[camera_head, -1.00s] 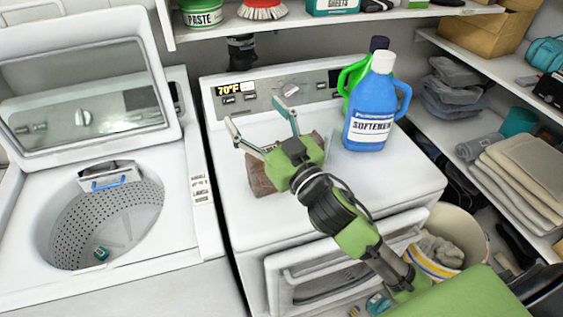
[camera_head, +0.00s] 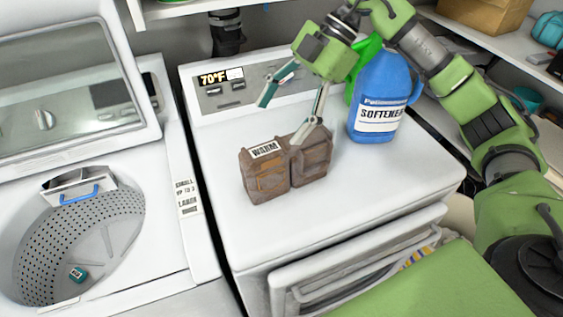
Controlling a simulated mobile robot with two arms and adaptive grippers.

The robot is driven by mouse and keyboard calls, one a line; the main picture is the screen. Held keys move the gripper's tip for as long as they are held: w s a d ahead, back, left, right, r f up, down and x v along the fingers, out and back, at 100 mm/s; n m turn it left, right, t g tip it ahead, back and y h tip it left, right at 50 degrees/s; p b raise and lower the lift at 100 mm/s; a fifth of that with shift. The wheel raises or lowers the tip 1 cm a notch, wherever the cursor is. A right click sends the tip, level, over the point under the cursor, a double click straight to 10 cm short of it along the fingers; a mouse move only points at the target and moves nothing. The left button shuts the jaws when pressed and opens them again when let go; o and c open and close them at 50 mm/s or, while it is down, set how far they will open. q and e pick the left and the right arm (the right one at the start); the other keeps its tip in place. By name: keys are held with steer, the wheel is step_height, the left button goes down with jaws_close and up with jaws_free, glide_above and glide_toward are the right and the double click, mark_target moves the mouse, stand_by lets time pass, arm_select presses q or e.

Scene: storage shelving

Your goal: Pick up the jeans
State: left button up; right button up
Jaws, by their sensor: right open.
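The brown thing on the dryer top, with pocket-like patches and a "WARM" label, looks like the folded jeans (camera_head: 272,178). It sits as a compact bundle on the white dryer (camera_head: 370,195). My right gripper (camera_head: 291,122) is open above and behind it, fingers pointing down. One fingertip is at the upper right of the bundle; I cannot tell whether it touches. The other fingertip is apart from it, over the dryer's back. My left gripper is not in view.
A blue softener bottle (camera_head: 382,98) stands right of the gripper, with a green bottle (camera_head: 366,52) partly hidden behind it. The open washer (camera_head: 95,240) is at left. Shelves (camera_head: 480,45) line the right. The dryer's front top is clear.

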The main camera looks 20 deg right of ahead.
mark_target(291, 156)
steer(key=d+m+h, duration=0.1)
steer(key=d, duration=0.2)
steer(key=d+m+h, duration=0.1)
steer(key=d, duration=0.3)
steer(key=shift+s+d, duration=0.1)
steer(key=shift+d, duration=0.15)
steer(key=shift+s+a+f+h, duration=0.1)
steer(key=shift+f+h, duration=0.2)
steer(key=p+x, duration=0.1)
steer(key=x, duration=0.6)
steer(key=shift+s+a+f, duration=0.1)
steer(key=shift+a+f, duration=0.1)
steer(key=p+x, duration=0.2)
steer(key=x, duration=0.3)
steer(key=shift+a+r, duration=0.1)
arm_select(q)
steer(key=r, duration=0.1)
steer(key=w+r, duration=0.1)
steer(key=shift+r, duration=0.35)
arm_select(e)
steer(key=c, duration=1.6)
